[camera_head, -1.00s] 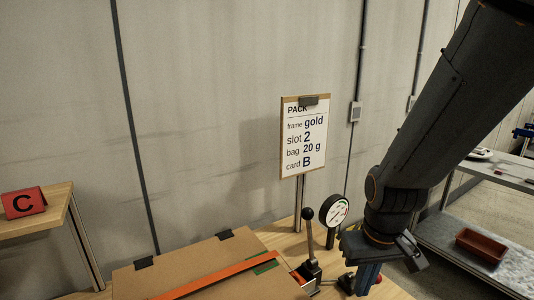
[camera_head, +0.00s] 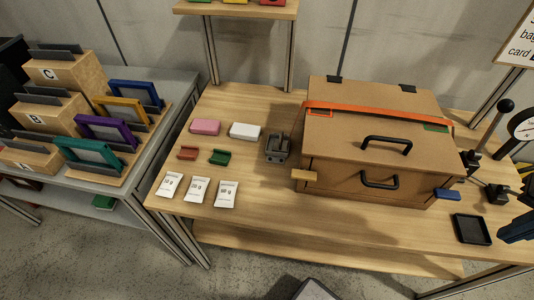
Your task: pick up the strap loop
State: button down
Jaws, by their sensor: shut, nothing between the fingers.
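An orange strap (camera_head: 385,112) lies across the top of a brown cardboard box (camera_head: 340,148) on the wooden table. It runs from a red-outlined patch at the lid's left to a green patch (camera_head: 436,127) at its right. Whether this strap is the loop itself I cannot tell. My gripper (camera_head: 508,234) shows only in part at the right edge, dark blue, to the right of the box and well apart from the strap. It is shut and empty. The rest of it is out of frame.
The box has black handles (camera_head: 387,143). Picture frames (camera_head: 100,131) stand on a left table.

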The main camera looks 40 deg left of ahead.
aim_at(279, 145)
jog(key=u, duration=0.35)
jog(key=i, duration=0.35)
jog(key=u, duration=0.4)
jog(key=k, duration=0.9)
jog(key=u, duration=0.95)
jog(key=i, duration=0.45)
jog(key=z, duration=0.05)
